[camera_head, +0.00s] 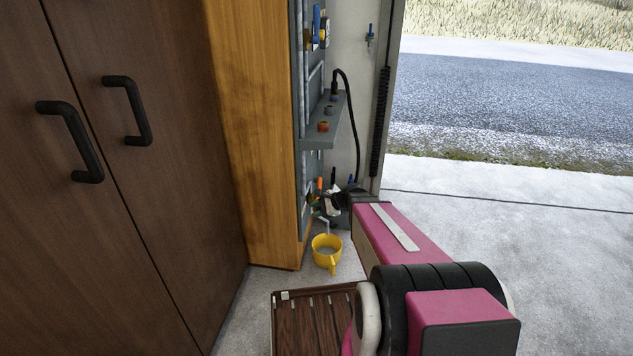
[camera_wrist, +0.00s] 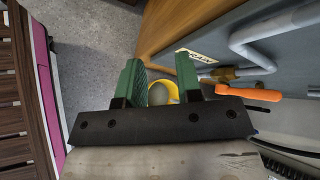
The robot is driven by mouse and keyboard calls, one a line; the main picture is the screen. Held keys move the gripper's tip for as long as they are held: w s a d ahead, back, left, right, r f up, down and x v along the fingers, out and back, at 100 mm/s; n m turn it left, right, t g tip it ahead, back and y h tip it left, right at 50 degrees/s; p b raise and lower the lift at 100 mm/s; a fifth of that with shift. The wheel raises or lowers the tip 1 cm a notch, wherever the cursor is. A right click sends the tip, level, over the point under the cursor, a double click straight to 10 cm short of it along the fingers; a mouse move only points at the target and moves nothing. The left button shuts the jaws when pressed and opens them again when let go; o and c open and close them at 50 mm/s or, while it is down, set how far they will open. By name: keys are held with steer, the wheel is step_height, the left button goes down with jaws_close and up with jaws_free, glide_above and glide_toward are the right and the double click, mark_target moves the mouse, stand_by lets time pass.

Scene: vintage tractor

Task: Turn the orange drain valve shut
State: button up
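The orange drain valve handle (camera_wrist: 248,94) is a lever at the right of the wrist view. It points to the right from the brass valve body (camera_wrist: 224,73) on a grey pipe (camera_wrist: 254,29). In the head view the orange handle (camera_head: 319,184) stands upright, small, low on the wall panel. My gripper (camera_wrist: 161,80) is open, with two green fingers apart and nothing held. The handle lies to the right of the right finger, not between the fingers. In the head view my gripper is small and partly hidden by my arm.
A yellow cup (camera_head: 326,252) stands on the floor below the valve; it also shows beyond the fingers in the wrist view. A DRAIN label (camera_wrist: 197,56) is beside the valve. A wooden cabinet side (camera_head: 245,130) borders the panel. A grey shelf (camera_head: 322,132) juts out above.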

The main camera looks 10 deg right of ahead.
steer(key=w+d+f+m+t, duration=0.1)
steer(key=w+d+m+t, duration=0.4)
steer(key=w+m, duration=0.35)
steer(key=w+d+f+m+t, duration=0.2)
steer(key=w+d+m+t, duration=0.4)
steer(key=m, duration=0.4)
steer(key=x, duration=1.1)
steer(key=shift+a+n+g+y, duration=0.3)
steer(key=shift+a+n+g, duration=0.1)
steer(key=shift+a, duration=0.2)
jaws_close()
